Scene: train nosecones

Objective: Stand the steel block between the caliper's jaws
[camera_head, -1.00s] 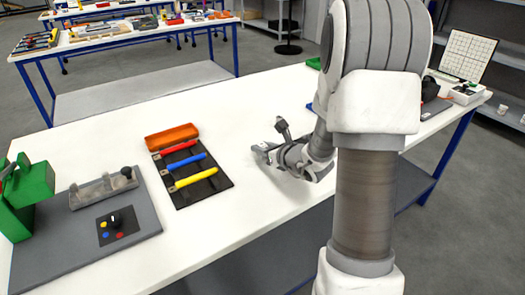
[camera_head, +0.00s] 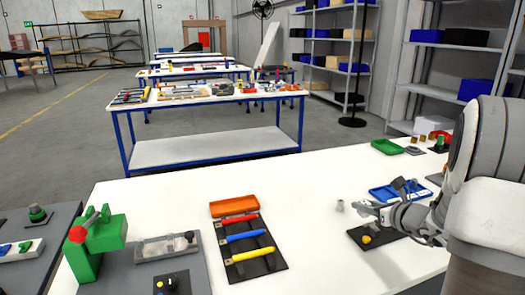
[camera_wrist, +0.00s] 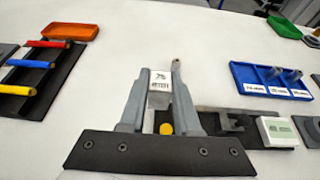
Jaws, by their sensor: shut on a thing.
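My gripper (camera_wrist: 155,100) is shut on a small block (camera_wrist: 160,84) with a pale printed face, held between the fingertips. Its two grey fingers reach up the wrist view. The gripper (camera_head: 362,207) also shows in the head view, low over the table's right part. A dark plate with a yellow knob (camera_head: 366,239) lies under the gripper. In the wrist view, a dark grey jaw-like shape, apparently the caliper (camera_wrist: 232,122), sits on this plate, right of the fingers. The fingers and gripper mount hide part of the plate.
A blue tray (camera_wrist: 270,80) with small cylinders lies beyond and right. A white labelled box (camera_wrist: 276,131) stands near the caliper. A small grey cylinder (camera_head: 340,205) shows near the fingertips. Left are a tool board (camera_head: 262,262) and an orange tray (camera_head: 234,206). White table between is clear.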

